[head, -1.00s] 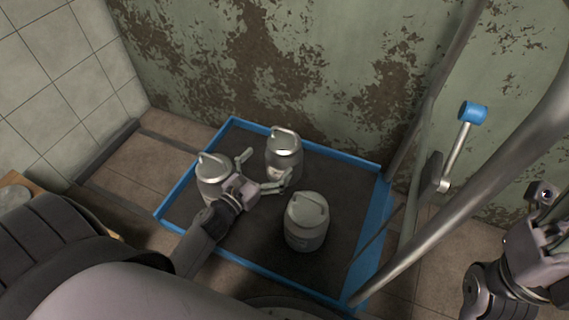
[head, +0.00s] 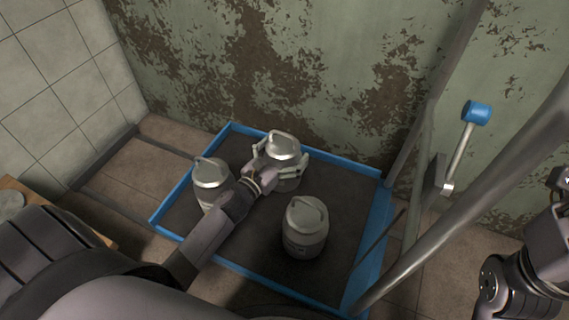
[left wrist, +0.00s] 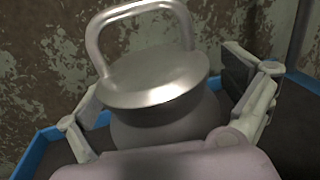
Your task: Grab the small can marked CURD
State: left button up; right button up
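Three small grey cans with lids and handles stand on a blue-edged tray (head: 190,246). The back can (head: 284,148) is between the fingers of my left gripper (head: 280,164). In the left wrist view the same can (left wrist: 155,85) fills the middle, with its handle up and one finger at each side. The fingers are spread around it; a gap shows at the right finger. The left can (head: 211,174) is partly behind my left arm. The front can (head: 305,228) stands apart. I cannot read a CURD mark on any can. My right gripper is not clearly in view.
A peeling green wall (head: 330,80) rises close behind the tray. A metal frame with a long bar (head: 465,185) and a blue-ended lever (head: 476,113) stands at the right. Dark tray floor is free between the cans.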

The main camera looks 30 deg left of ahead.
pick_arm(q)
jog(key=shift+a, duration=0.15)
jog(key=c, duration=0.8)
jog(key=shift+s, duration=0.1)
jog(key=c, duration=0.9)
jog(key=shift+r, duration=0.15)
jog(key=shift+c, duration=0.5)
